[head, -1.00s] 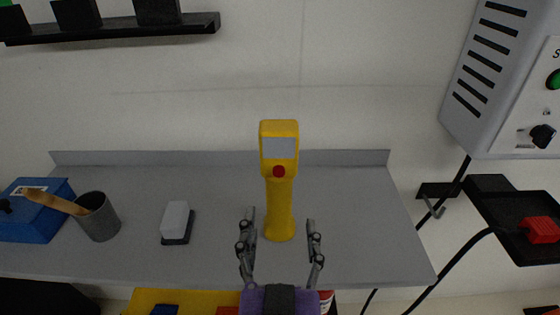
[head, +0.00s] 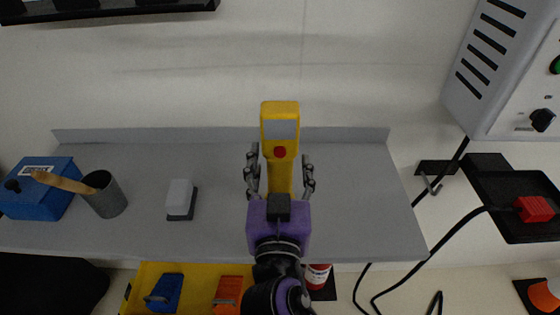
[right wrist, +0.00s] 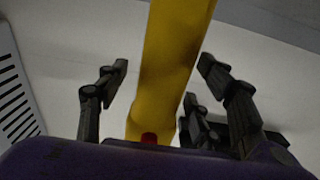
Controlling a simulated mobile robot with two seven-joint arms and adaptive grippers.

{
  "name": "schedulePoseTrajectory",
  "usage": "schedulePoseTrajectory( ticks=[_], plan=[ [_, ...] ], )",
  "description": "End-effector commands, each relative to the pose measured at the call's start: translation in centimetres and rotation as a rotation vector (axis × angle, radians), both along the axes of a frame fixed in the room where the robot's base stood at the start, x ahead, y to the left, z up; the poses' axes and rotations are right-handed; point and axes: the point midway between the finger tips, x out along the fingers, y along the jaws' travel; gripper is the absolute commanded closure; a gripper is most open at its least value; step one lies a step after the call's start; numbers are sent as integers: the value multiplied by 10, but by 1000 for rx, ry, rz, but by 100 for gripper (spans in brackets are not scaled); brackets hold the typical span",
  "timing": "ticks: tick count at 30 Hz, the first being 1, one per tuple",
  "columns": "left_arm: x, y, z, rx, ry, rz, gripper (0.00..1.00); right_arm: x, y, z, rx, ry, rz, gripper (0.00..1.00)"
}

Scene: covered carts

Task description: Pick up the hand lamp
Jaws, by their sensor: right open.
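The hand lamp (head: 280,128) is yellow with a grey panel and a red button, and stands upright on the grey shelf (head: 340,215). My right gripper (head: 280,165) is open, with its fingers on either side of the lamp's lower body. In the right wrist view the yellow body (right wrist: 172,60) rises between the open fingers (right wrist: 160,90), with gaps visible on both sides. The lamp's base is hidden behind my purple gripper body in the head view. My left gripper is not in view.
A grey block (head: 180,198), a grey cup (head: 104,195) with a wooden-handled tool and a blue box (head: 40,190) stand to the left. A yellow tray (head: 148,290) is below the shelf. A wall unit (head: 500,70) and cables are at right.

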Motion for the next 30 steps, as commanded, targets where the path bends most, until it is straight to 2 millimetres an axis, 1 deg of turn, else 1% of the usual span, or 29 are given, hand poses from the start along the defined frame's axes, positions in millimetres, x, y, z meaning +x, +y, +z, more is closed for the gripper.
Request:
schedulePoseTrajectory(
  ticks=[2,5,16,26,30],
  plan=[
    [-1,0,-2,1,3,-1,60,0,0,-1,0,1,0,39],
    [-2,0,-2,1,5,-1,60,0,0,-1,0,1,0,51],
    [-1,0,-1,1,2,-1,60,-1,0,-1,0,1,1,100],
    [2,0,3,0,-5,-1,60,0,0,2,1,-2,1,100],
    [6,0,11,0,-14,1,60,2,0,11,1,-4,1,100]
  ],
)
